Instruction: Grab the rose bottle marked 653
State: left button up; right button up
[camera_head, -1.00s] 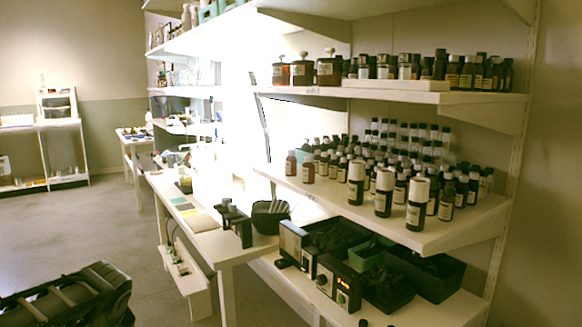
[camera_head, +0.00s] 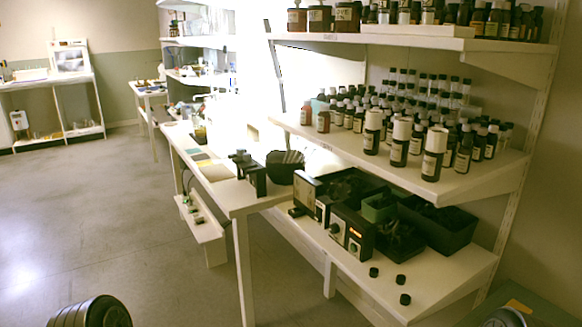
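Rows of small dark bottles with pale labels stand upright on the middle shelf (camera_head: 470,185) at the right. Three larger bottles with tall white caps stand at its front edge: a left one (camera_head: 371,140), a middle one (camera_head: 399,151) and a right one (camera_head: 432,164). Reddish-brown bottles (camera_head: 323,121) stand at the shelf's left end. The labels are too small to read, so I cannot tell which bottle is marked 653. Neither gripper shows; only dark rounded parts, apparently of my arms, show at the bottom edge.
The upper shelf (camera_head: 490,45) holds jars and more bottles. Below, the lower shelf (camera_head: 465,270) carries dark bins (camera_head: 440,225), an electronic box (camera_head: 352,232) and several loose black caps (camera_head: 400,281). A white bench (camera_head: 232,195) stands left of the shelves. The floor (camera_head: 110,220) at left is open.

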aim_at(307, 109)
jog(key=z, duration=0.6)
jog(key=i+j+z, duration=0.1)
jog(key=j+z, duration=1.05)
jog(key=k+j+z, duration=0.15)
jog(key=j, duration=1.3)
jog(key=i, duration=0.1)
